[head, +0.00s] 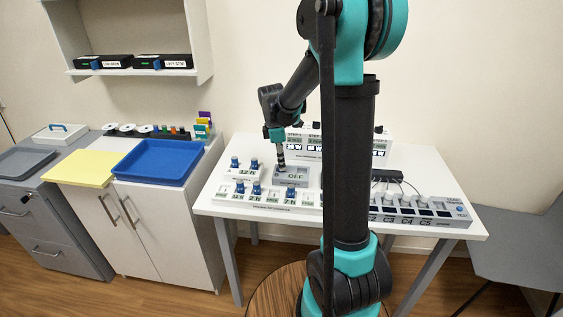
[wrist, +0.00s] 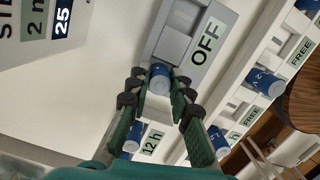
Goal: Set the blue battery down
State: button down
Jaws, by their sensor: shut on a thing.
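My gripper (head: 277,141) is over the middle of the white table (head: 408,160) in the head view. In the wrist view its fingers (wrist: 158,92) are shut on a blue battery (wrist: 160,74), seen end-on. That box also shows in the head view (head: 297,179), just below the gripper. Other blue batteries (wrist: 264,82) stand in a white rack (wrist: 248,112) with labels such as FREE and 12 h.
A grey slotted unit (head: 440,218) lies on the table's right, partly behind my arm. A white labelled panel (head: 360,143) stands at the back. A blue tray (head: 158,160) and a yellow sheet (head: 84,168) lie on cabinets to the left.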

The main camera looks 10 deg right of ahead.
jog(key=shift+f, duration=0.15)
jog(key=c, duration=1.4)
grip_release()
jog(key=shift+o, duration=0.2)
notch_tip(320, 180, up, 12)
jog(key=a, duration=0.1)
jog(key=shift+a, duration=0.2)
jog(key=shift+w, duration=0.1)
